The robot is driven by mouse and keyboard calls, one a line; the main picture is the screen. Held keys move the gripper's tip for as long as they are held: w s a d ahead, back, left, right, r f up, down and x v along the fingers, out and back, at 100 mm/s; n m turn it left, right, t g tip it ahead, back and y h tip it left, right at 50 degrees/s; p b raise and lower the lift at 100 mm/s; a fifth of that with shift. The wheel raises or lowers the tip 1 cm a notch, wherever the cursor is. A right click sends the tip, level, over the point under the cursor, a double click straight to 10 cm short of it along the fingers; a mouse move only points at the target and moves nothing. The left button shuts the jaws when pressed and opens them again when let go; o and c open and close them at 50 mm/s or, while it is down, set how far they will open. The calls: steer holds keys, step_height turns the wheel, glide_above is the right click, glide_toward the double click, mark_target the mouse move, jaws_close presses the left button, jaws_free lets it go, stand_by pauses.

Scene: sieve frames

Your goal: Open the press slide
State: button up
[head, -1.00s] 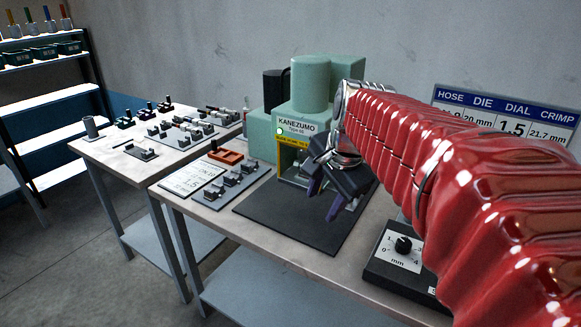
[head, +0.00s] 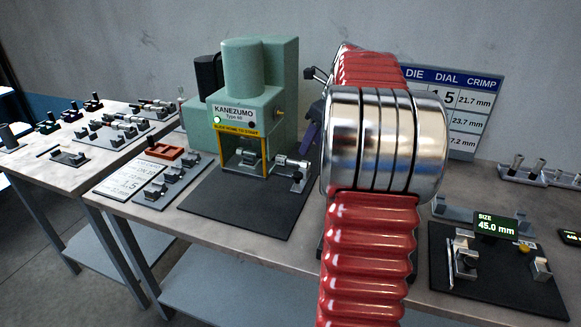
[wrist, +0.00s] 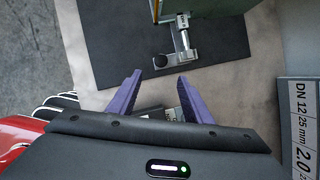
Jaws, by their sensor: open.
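The green press (head: 262,85), labelled KANEZUMO, stands on a dark mat (head: 225,205) with a small green light lit on its front. A yellow-edged opening is below its yellow label. A metal rod with a grey end piece (head: 298,182) sticks out at the press's lower right; it also shows in the wrist view as a grey handle-like piece (wrist: 174,59) over the mat. My gripper (wrist: 158,82) is open, its purple fingers pointing toward that piece, apart from it and with nothing between them. In the head view my arm hides most of the gripper.
A tray of dies (head: 166,188) and an orange piece (head: 165,150) lie left of the press. A size gauge reading 45.0 mm (head: 496,225) stands on another mat at right. A chart board (head: 470,110) is behind my arm.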

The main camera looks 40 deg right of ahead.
steer(key=shift+d+f+m, duration=0.1)
steer(key=shift+d+m, duration=0.2)
steer(key=shift+w, duration=0.1)
steer(key=shift+a+f, duration=0.1)
glide_toward(297, 173)
steer(key=x, duration=0.8)
steer(key=shift+a+f, duration=0.1)
